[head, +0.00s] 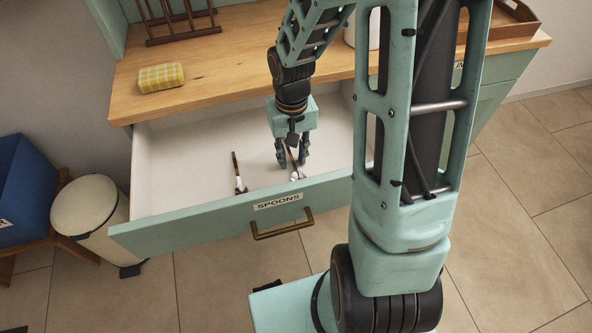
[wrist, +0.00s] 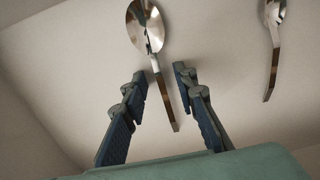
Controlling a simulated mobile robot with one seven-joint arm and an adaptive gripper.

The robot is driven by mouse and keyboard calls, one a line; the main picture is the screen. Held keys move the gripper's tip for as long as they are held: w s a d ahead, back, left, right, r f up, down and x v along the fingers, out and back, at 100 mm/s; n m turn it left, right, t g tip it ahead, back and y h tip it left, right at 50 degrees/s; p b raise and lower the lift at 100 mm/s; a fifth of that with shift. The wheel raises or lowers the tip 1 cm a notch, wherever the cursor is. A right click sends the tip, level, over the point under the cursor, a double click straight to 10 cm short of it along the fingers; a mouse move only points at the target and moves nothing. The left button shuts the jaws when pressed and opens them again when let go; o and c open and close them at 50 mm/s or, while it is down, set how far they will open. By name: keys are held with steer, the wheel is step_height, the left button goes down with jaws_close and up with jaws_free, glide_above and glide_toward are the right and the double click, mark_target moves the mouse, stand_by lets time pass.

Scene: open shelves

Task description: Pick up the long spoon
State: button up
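Two metal spoons lie in the open drawer (head: 190,145). One spoon (wrist: 156,62) lies under my gripper (head: 292,160), and in the wrist view its handle runs between the fingertips (wrist: 161,74). Its bowl lies beyond the tips. It looks the longer of the two and is partly hidden by the fingers in the head view (head: 298,176). The other spoon (wrist: 274,55) is apart to the right in the wrist view, and to the left in the head view (head: 238,172). My gripper is open, pointing down, with gaps on both sides of the handle.
The drawer front (head: 180,226) is labelled SPOONS and has a brass handle (head: 283,231). The drawer floor around the spoons is clear.

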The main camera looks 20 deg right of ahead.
steer(key=shift+c, duration=0.6)
jaws_close()
